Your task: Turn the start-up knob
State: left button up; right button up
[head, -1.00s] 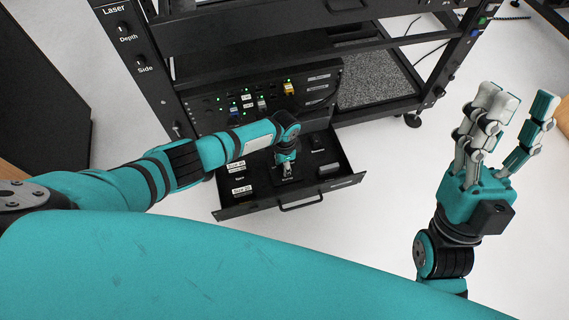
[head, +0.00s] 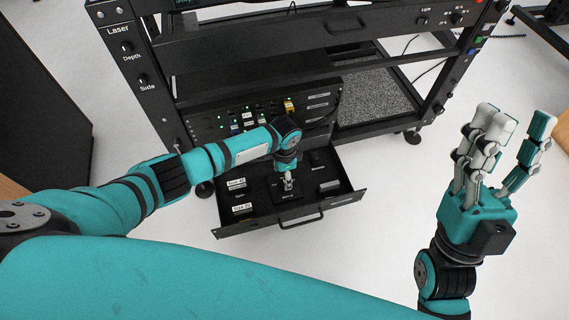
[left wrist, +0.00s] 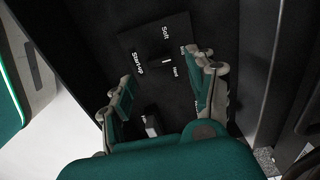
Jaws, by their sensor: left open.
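The start-up knob (left wrist: 167,61) is a small dark knob with a pale mark, on a black plate labelled "Start-up", "Soft" and "Hard" in the left wrist view. The plate lies inside an open black drawer (head: 228,229). My left gripper (head: 288,182) points down into the drawer over this plate. In the left wrist view its two fingers (left wrist: 161,72) are spread on either side of the knob, with a gap to each side. Whether the fingertips reach knob height I cannot tell. In the head view the gripper hides the knob. My right gripper (head: 515,125) is open and empty, at the right.
A black rack stands behind the drawer, with a panel of switches and green lights (head: 245,118). Side-panel knobs labelled "Depth" and "Side" (head: 143,79) are at the upper left. The drawer also holds small labelled blocks (head: 237,184). White floor (head: 390,180) is free to the right.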

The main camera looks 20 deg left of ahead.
pick_arm(q)
notch_tip(320, 180, up, 7)
jog(key=shift+r, duration=0.15)
dwell(0.5)
